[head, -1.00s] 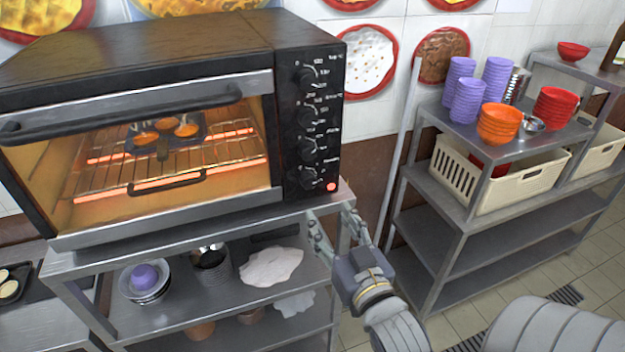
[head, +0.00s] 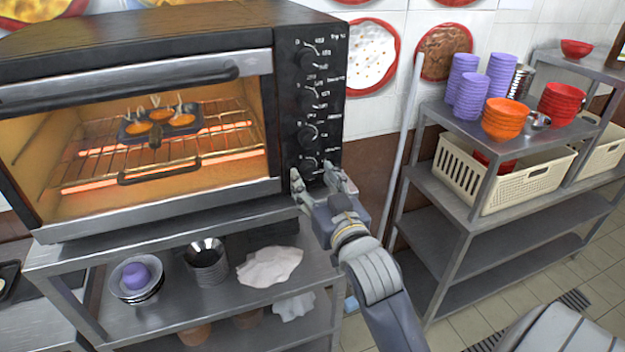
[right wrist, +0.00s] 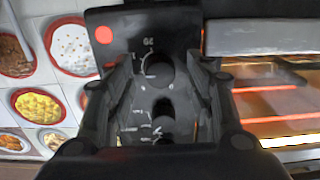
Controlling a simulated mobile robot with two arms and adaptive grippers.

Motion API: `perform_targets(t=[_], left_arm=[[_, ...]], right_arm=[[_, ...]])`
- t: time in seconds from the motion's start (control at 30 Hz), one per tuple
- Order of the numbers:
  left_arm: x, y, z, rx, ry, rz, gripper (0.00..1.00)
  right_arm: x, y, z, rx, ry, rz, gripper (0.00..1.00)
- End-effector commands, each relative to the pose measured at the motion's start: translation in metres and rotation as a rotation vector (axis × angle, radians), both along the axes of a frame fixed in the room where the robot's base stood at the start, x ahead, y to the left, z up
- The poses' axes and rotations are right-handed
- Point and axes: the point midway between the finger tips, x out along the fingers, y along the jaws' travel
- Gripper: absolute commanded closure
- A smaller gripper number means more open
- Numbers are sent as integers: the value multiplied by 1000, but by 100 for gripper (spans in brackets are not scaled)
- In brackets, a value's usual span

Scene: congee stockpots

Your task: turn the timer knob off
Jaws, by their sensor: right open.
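The timer knob (head: 309,167) seems to be the lowest of several dark round knobs on the black control panel (head: 325,75) at the oven's right side. My right gripper (head: 315,181) is open, with its fingertips at the panel's lower end, just below and to either side of that knob. In the right wrist view the knob (right wrist: 159,71) lies between the two fingers, with white markings and a lit red lamp (right wrist: 104,34) near it. Nothing is in the grip, and I cannot tell if a finger touches the knob. My left gripper is not in view.
The oven (head: 140,222) is lit, with a muffin tray (head: 155,145) on its rack and glowing bars. It stands on a metal shelf (head: 90,255) holding bowls and cloths. At right a rack (head: 465,205) carries cups, bowls and a cream basket (head: 520,183).

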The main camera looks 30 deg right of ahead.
Motion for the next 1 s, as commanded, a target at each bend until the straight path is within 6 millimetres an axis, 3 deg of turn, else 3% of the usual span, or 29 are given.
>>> perform_targets(t=[0.2, 0.47, 0.7, 1.0], left_arm=[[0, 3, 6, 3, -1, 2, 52], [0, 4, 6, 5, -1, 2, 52], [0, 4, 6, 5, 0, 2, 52], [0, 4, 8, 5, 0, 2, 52]], right_arm=[[13, -3, 2, 0, -2, 0, 51], [14, -3, 1, 0, -2, 0, 51], [13, -3, 1, 0, -2, 0, 96], [13, -3, 2, -18, 3, 0, 96]])
